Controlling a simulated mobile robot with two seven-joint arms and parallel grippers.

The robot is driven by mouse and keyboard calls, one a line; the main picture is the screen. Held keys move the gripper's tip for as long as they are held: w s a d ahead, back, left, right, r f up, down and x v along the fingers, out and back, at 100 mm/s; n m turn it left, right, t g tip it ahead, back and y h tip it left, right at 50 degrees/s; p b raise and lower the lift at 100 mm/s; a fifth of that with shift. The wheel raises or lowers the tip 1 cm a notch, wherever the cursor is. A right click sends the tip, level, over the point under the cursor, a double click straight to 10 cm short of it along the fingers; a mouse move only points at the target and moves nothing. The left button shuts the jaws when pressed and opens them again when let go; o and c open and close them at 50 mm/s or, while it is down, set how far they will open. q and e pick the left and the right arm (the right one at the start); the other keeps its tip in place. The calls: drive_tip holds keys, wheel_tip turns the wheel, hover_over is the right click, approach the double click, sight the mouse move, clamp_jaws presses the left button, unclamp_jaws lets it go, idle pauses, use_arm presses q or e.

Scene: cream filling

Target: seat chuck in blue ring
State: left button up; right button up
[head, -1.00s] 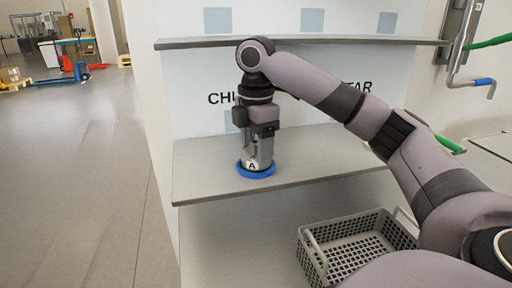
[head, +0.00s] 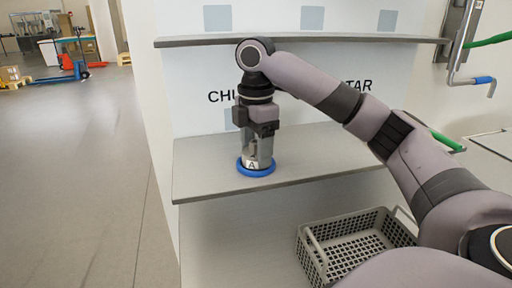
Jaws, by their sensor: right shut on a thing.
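The chuck (head: 258,152) is a silvery cylinder with a white label "A" low on its front. It stands upright on the lower shelf, its bottom within the blue ring (head: 256,172). Whether it rests fully on the shelf inside the ring cannot be told. My right gripper (head: 258,130) comes down from above and is shut on the chuck's upper part. The far side of the ring is hidden behind the chuck. My left gripper does not show.
The lower shelf (head: 208,180) has free room left and right of the ring. A grey basket (head: 322,242) stands below the shelf at the right. A metal pipe with a blue grip (head: 484,80) is at the far right.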

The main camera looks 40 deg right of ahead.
sight(256, 141)
drive_tip(key=shift+f, duration=0.15)
idle(0.4)
drive_tip(key=o, duration=1.6)
drive_tip(key=shift+c, duration=0.2)
drive_tip(key=shift+r, duration=3.5)
